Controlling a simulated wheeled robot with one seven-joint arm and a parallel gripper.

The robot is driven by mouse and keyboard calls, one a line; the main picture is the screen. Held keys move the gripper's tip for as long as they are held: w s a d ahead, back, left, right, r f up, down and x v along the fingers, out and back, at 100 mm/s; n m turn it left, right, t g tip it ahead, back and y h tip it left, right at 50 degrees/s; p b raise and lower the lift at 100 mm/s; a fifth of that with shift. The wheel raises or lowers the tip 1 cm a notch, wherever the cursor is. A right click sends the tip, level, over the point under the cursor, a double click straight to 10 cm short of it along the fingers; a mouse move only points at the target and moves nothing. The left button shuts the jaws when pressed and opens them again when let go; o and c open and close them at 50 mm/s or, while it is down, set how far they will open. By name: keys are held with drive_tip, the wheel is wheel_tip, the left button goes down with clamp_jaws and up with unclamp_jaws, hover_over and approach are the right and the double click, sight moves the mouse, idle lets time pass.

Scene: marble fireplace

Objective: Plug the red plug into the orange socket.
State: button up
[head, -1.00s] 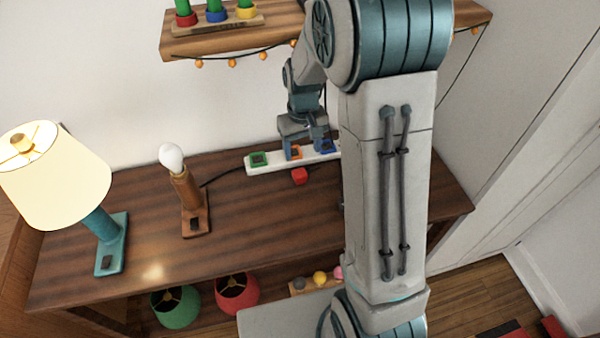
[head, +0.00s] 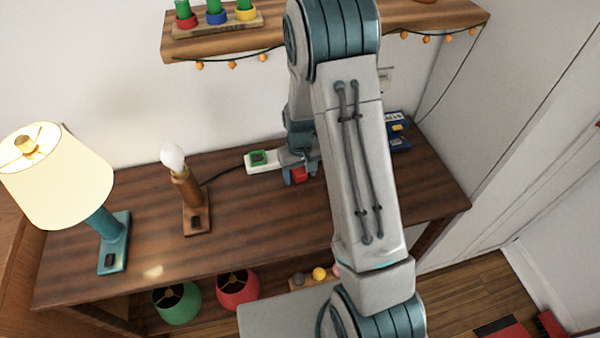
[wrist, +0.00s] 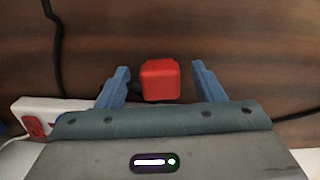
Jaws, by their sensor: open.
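The red plug (head: 299,175) lies on the wooden desk in front of the power strip. In the wrist view the red plug (wrist: 160,80) sits between the two blue fingers of my gripper (wrist: 161,85), with a gap on each side. My gripper (head: 299,178) is open and low over the desk. The white power strip (head: 262,167) shows its green socket (head: 258,157) at the left end. The orange socket is hidden behind my arm and gripper in the head view. The strip's end (wrist: 38,108) shows at the left of the wrist view, with a red switch.
A wooden lamp base with a bare bulb (head: 173,158) and a teal lamp with a cream shade (head: 50,175) stand on the left of the desk. A shelf (head: 325,32) hangs above. Blue boxes (head: 397,130) stand at the back right. The desk front is clear.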

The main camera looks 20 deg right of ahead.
drive_tip(key=shift+c, duration=0.3)
drive_tip(key=c, duration=1.1)
